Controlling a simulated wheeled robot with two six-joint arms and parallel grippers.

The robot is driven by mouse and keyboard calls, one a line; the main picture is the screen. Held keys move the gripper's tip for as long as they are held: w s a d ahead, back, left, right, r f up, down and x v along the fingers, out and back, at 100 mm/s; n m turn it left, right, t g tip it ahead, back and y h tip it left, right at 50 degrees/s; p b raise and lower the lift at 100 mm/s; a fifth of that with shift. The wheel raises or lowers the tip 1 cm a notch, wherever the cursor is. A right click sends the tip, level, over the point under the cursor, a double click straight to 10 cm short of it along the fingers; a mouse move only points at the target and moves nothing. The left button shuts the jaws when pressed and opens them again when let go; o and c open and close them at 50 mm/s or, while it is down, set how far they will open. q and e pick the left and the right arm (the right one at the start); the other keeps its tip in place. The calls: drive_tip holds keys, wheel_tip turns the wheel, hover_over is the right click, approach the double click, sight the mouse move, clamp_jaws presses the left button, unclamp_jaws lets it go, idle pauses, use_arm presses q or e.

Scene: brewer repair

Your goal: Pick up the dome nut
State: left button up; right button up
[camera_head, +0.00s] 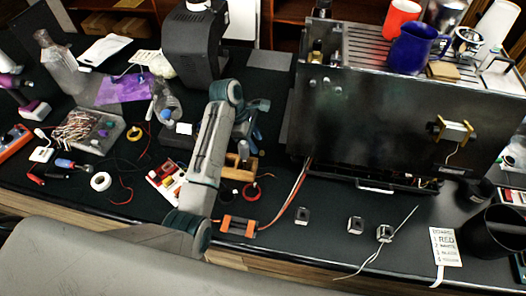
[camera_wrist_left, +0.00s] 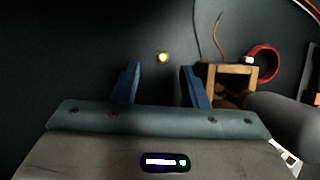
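The dome nut (camera_wrist_left: 162,57) is a small, shiny brass-coloured piece on the dark mat in the left wrist view. It lies a little beyond the fingertips, about midway between them. My left gripper (camera_wrist_left: 160,72) is open, with its two blue fingers apart and nothing between them. In the head view my left gripper (camera_head: 250,127) is pointed down over the mat behind my forearm. My right gripper is not in view.
A small wooden box (camera_wrist_left: 230,82) stands just right of the left fingers, with a red ring (camera_wrist_left: 264,62) beyond it. In the head view the large brewer (camera_head: 390,120) stands to the right. A dark grinder-like machine (camera_head: 195,48) stands behind the gripper.

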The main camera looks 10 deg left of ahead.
sight(261, 151)
use_arm(q)
drive_tip(key=x, duration=0.1)
drive_tip(key=p+x, duration=0.1)
drive_tip(key=x, duration=0.1)
drive_tip(key=shift+s, duration=0.2)
drive_tip(key=shift+d+f, duration=0.1)
drive_tip(key=shift+f, duration=0.15)
drive_tip(key=shift+w+f, duration=0.1)
drive_tip(key=shift+c, duration=1.1)
drive_tip(key=c, duration=0.4)
clamp_jaws()
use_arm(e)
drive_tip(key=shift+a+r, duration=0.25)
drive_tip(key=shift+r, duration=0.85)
